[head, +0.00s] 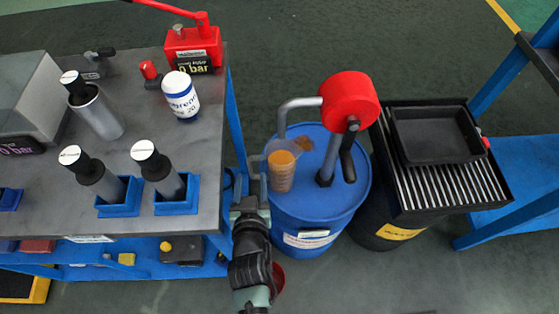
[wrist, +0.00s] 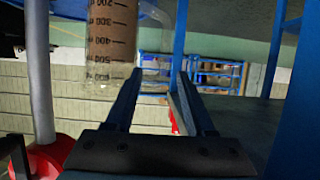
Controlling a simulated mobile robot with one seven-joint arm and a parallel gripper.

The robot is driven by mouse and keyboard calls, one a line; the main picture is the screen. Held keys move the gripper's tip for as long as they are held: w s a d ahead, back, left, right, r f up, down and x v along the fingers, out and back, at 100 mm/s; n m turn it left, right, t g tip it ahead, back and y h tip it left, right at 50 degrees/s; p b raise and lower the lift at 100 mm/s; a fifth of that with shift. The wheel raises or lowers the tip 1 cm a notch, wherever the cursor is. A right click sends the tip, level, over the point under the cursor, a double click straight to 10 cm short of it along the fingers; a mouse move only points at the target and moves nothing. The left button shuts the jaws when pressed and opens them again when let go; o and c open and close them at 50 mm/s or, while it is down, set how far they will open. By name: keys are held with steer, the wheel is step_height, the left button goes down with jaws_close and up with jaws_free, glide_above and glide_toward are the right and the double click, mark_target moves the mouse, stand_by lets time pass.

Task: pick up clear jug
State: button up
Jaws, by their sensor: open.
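The clear jug (head: 281,170) stands on top of the blue drum (head: 318,202), with brown contents inside and a brown stain beside it. In the wrist view the jug (wrist: 112,32) shows at the top, left of centre, with dark graduation marks appearing upside down. My gripper (head: 257,178) is just left of the jug in the head view, at the drum's left edge. In the wrist view its two fingers (wrist: 160,78) are apart with nothing between them. The jug appears above the left finger; whether they touch cannot be told.
A red hand pump (head: 348,98) with a grey spout rises from the drum behind the jug. The grey workbench (head: 120,212) is close on the left. A black drum with a grate (head: 447,185) and black tray (head: 436,134) stands right.

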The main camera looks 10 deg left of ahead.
mark_target(249, 167)
steer(key=shift+w+a+f, duration=0.2)
steer(key=shift+w+f, duration=0.2)
steer(key=shift+w+a+f, duration=0.1)
steer(key=shift+w+a, duration=0.1)
steer(key=shift+w, duration=0.35)
steer(key=shift+b+x, duration=0.7)
steer(key=shift+x, duration=1.85)
steer(key=shift+s+a+f, duration=0.1)
steer(key=shift+a, duration=0.05)
jaws_close()
